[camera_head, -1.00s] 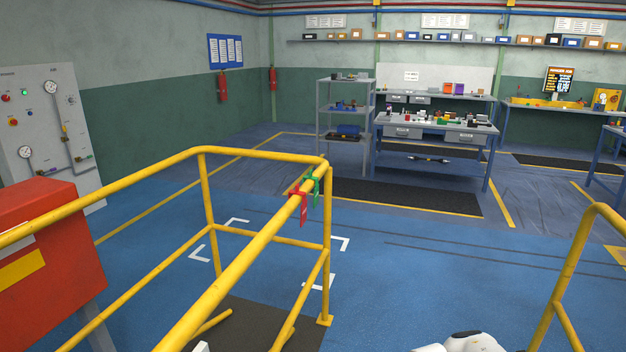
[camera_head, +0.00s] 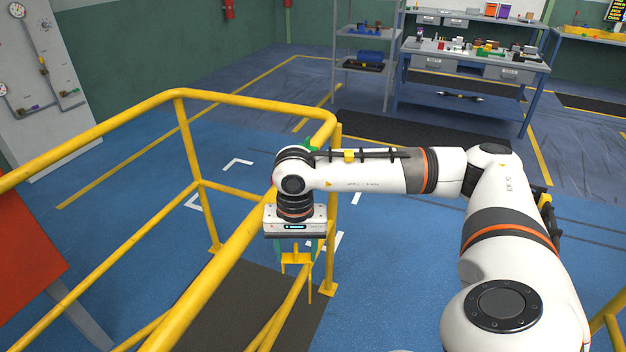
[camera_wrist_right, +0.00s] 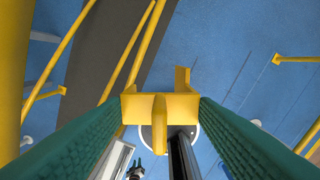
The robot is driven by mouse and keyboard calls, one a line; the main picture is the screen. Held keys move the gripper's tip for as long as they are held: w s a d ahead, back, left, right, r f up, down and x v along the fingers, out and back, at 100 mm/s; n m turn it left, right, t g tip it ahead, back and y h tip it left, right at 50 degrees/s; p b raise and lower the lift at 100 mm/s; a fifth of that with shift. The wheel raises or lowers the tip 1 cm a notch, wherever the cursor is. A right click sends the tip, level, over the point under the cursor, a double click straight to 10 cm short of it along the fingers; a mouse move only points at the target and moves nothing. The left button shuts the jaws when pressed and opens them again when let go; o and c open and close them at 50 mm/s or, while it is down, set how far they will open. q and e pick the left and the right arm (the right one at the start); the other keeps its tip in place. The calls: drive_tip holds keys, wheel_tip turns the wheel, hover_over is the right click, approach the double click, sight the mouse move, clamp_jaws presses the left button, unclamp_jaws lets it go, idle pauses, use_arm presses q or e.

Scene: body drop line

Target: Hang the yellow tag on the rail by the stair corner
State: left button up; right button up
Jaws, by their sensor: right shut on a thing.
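My right gripper (camera_head: 296,247) points down and is shut on the yellow tag (camera_head: 297,259). In the right wrist view the tag (camera_wrist_right: 160,106) sits between my two green finger pads, its hooked top towards the camera. The yellow rail (camera_head: 232,250) runs from the corner post towards the camera, and the gripper appears just right of it in the head view. I cannot tell the exact gap between tag and rail. My right forearm and wrist cover part of the rail near the corner (camera_head: 328,118). A bit of a green tag (camera_head: 313,147) shows there. My left gripper is out of view.
Lower yellow rails (camera_head: 285,312) and a corner post (camera_head: 331,270) stand close to the gripper. A dark mat (camera_head: 238,303) lies below. A shelf rack (camera_head: 362,65) and workbench (camera_head: 480,62) stand far back.

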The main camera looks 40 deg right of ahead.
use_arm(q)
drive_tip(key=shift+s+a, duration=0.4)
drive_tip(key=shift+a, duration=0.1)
use_arm(e)
drive_tip(key=d+r+m, duration=0.4)
drive_tip(key=r, duration=0.4)
drive_tip(key=shift+s+d+r+m, duration=0.15)
drive_tip(key=shift+s+r+m, duration=0.15)
drive_tip(key=shift+r+m, duration=0.1)
use_arm(q)
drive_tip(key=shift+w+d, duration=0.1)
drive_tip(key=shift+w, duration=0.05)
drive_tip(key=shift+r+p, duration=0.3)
drive_tip(key=shift+p, duration=0.05)
use_arm(e)
hover_over(252, 216)
drive_tip(key=shift+s, duration=0.1)
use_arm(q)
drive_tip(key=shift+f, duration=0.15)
use_arm(e)
drive_tip(key=shift+f, duration=0.1)
